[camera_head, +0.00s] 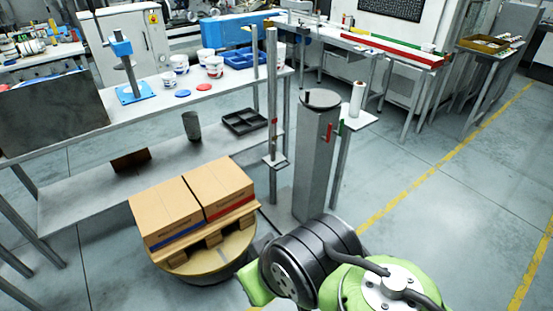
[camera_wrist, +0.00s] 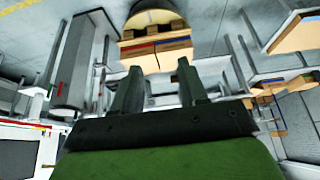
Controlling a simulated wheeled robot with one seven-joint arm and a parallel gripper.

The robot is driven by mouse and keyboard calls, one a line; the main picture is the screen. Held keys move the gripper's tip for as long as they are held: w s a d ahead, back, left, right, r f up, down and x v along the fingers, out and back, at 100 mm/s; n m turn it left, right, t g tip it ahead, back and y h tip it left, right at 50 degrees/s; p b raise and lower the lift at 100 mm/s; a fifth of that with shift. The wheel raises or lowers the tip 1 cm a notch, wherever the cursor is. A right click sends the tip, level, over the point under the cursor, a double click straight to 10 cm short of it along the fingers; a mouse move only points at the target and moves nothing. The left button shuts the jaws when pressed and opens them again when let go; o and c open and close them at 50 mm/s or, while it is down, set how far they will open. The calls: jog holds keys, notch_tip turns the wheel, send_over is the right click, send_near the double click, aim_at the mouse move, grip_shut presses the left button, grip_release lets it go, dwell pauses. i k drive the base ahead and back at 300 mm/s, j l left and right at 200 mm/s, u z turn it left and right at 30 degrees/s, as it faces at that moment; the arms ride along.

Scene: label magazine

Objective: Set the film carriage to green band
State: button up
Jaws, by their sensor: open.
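A grey pillar (camera_head: 314,165) stands right of a round turntable in the head view. A white film roll (camera_head: 357,98) stands upright on a small pale shelf (camera_head: 365,119) beside the pillar; I take this to be the film carriage. A red mark (camera_head: 329,132) and a small green mark (camera_head: 341,127) show near it. Which band the carriage is at, I cannot tell. In the wrist view the pillar (camera_wrist: 82,62) is at the left. My gripper (camera_wrist: 160,78) is open and empty there, its fingers apart, away from the pillar. The head view does not show its fingers.
Two cartons (camera_head: 190,200) sit on a pallet on the turntable (camera_head: 205,262). A slim post (camera_head: 272,90) with a small plate stands left of the pillar. A long bench (camera_head: 130,125) with cups is behind. Floor (camera_head: 440,180) at the right is clear.

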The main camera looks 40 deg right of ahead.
aim_at(277, 153)
jog(key=i+l+u, duration=0.2)
jog(key=l+u, duration=0.15)
jog(key=l, duration=0.15)
jog(key=i+l+u, duration=0.1)
jog(key=l+u, duration=0.65)
jog(key=l, duration=0.25)
jog(key=l+u, duration=0.35)
jog(key=l, duration=0.2)
jog(key=k+l+u, duration=0.1)
jog(key=l+u, duration=0.3)
jog(key=l, duration=0.15)
jog(key=k+l+u, duration=0.15)
jog(key=l+u, duration=0.2)
jog(key=l, duration=0.15)
jog(key=k+l+u, duration=0.25)
jog(key=l+u, duration=0.15)
jog(key=l, duration=0.1)
